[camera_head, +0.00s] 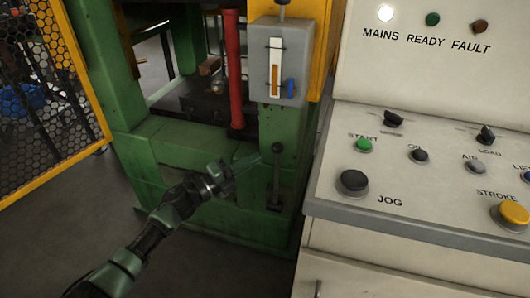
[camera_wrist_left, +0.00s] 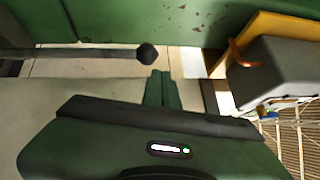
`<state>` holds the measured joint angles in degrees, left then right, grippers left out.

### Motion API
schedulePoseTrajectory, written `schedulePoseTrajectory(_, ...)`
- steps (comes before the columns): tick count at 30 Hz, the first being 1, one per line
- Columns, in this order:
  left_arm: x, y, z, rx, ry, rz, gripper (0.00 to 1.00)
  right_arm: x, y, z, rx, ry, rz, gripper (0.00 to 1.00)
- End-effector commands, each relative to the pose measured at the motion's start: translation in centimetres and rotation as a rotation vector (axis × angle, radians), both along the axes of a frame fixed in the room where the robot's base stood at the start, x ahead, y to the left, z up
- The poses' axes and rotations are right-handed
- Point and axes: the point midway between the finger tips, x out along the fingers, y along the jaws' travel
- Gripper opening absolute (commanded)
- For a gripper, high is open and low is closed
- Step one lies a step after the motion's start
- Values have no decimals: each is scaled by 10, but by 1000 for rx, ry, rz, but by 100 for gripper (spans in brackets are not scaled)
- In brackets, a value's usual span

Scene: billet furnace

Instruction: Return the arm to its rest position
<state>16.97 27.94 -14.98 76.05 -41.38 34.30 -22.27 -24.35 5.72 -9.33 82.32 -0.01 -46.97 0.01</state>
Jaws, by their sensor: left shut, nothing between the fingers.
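My left arm (camera_head: 150,238) reaches in from the bottom left of the head view. Its green and black gripper (camera_head: 256,158) is shut and empty, with its fingers pointing right toward a black-knobbed lever (camera_head: 277,175) on the green press frame. In the left wrist view, the closed fingers (camera_wrist_left: 158,88) stand upright in the middle. The lever's knob (camera_wrist_left: 147,54) lies just beyond their tips there, and the fingers do not appear closed around it. I cannot tell whether they touch it. My right gripper is not in view.
The green press frame (camera_head: 185,150) stands behind the arm, with a red vertical cylinder (camera_head: 233,70) and a grey gauge box (camera_head: 277,62). A control console (camera_head: 420,215) fills the right. A yellow-edged mesh guard (camera_head: 40,90) stands at left. Dark floor (camera_head: 55,225) is open at lower left.

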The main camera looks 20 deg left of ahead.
Motion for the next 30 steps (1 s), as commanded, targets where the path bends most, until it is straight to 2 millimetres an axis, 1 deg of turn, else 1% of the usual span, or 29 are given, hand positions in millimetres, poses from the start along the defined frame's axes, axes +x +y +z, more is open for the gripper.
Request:
schedulePoseTrajectory(1,-6,4,-2,2,2,-2,0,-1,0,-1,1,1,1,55)
schedulePoseTrajectory(3,-12,7,-3,1,1,-4,0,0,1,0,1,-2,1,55)
schedulePoseTrajectory(6,-16,9,-4,0,2,-6,0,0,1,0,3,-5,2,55)
schedulePoseTrajectory(20,-17,9,-5,0,5,-6,0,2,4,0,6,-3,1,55)
schedulePoseTrajectory(22,-17,10,-11,-18,25,11,0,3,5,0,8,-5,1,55)
schedulePoseTrajectory(23,-17,11,-17,-37,44,29,0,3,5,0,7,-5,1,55)
schedulePoseTrajectory(26,-20,21,-56,-156,179,146,0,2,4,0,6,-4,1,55)
schedulePoseTrajectory(29,-35,36,-118,-320,383,319,0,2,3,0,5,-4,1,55)
schedulePoseTrajectory(30,-45,42,-146,-383,471,393,0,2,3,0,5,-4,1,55)
